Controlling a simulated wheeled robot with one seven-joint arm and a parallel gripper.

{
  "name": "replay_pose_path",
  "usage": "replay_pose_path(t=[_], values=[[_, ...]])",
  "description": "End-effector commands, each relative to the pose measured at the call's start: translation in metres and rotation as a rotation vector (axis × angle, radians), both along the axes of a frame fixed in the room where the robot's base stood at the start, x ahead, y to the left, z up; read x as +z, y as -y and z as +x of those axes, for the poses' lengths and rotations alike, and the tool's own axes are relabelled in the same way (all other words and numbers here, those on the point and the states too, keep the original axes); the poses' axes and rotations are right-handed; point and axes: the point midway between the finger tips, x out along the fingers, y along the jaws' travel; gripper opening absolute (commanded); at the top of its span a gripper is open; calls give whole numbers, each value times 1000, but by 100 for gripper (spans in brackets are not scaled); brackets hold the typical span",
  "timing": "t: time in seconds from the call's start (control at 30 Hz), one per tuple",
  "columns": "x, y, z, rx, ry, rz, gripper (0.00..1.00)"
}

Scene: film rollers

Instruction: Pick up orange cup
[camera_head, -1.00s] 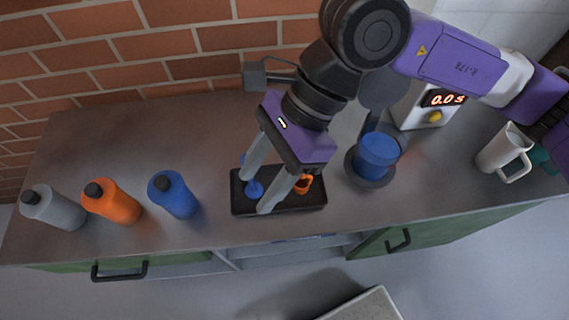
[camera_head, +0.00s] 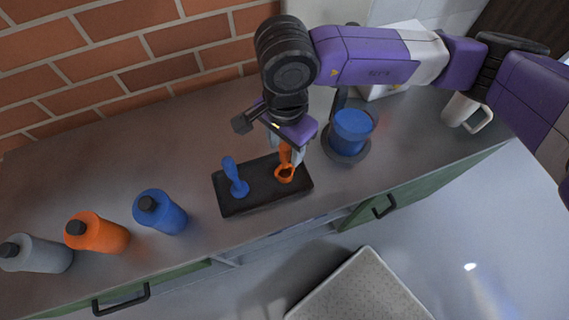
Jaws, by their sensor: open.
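The orange cup (camera_head: 285,173) is a small ring-shaped cup with an upright orange handle. It stands at the right part of a black tray (camera_head: 243,209) on the counter. My gripper (camera_head: 298,158) is open and points down at the orange cup's handle, its fingers just behind and beside it. The arm hides part of the fingers, and I cannot tell whether they touch the handle. A similar blue cup (camera_head: 238,187) with an upright handle stands at the left part of the tray.
Blue (camera_head: 162,213), orange (camera_head: 97,233) and grey (camera_head: 36,254) bottles stand left of the tray. A blue container (camera_head: 352,131) on a dark round base is close on the right. A white pitcher (camera_head: 462,111) stands farther right. A brick wall (camera_head: 120,60) is behind.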

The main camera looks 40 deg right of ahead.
Motion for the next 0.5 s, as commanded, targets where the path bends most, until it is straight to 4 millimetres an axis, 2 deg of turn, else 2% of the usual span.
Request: replay_pose_path(t=[0.2, 0.47, 0.5], values=[[-22, 0, -1, -1, -2, 2, 49], [-25, 0, 0, 0, 0, 0, 49], [-25, 0, 0, 0, 0, 1, 41]])
